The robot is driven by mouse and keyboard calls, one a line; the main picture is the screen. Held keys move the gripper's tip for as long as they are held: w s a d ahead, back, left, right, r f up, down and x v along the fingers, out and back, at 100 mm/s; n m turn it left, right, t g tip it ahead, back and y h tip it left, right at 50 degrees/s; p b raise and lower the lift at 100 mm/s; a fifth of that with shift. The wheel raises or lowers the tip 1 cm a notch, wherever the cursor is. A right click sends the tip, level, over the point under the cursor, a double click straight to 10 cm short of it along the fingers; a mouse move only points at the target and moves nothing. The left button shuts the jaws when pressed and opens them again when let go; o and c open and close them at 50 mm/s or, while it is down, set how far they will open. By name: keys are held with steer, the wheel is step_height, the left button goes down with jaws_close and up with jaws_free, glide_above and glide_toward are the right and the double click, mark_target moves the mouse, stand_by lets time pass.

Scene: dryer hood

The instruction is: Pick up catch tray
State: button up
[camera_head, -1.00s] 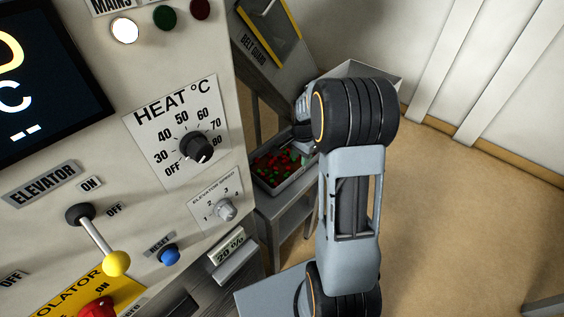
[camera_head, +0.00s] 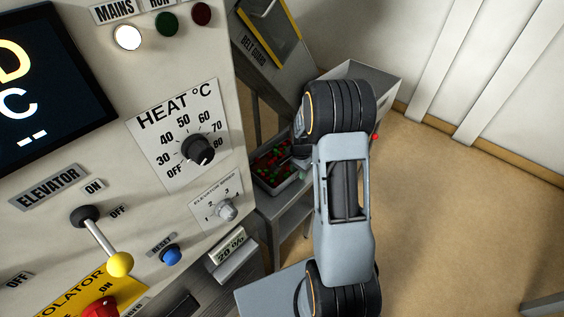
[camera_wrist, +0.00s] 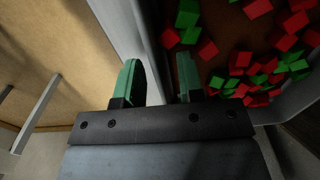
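The catch tray (camera_head: 285,186) is a light grey metal tray holding red and green cubes. It sits on a grey stand beside the machine in the head view, partly hidden by my arm. In the wrist view, its pale side wall (camera_wrist: 150,38) runs between the fingers of my gripper (camera_wrist: 160,80). The left green-tipped finger is outside the wall and the right one is on the cube side. The fingers are apart with a gap showing, and no firm contact can be made out. In the head view, my gripper is mostly hidden behind the wrist at the tray's right side.
The control panel (camera_head: 150,215) with knobs and a lever stands to the left. The belt guard (camera_head: 270,30) is above the tray. A grey open bin (camera_head: 375,80) stands behind my arm. A small red cube (camera_head: 376,137) shows right of my wrist. Open floor (camera_head: 460,220) lies right.

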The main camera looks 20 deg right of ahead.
steer(key=shift+c, duration=0.5)
jaws_close()
steer(key=shift+w+r, duration=0.1)
steer(key=shift+r, duration=0.05)
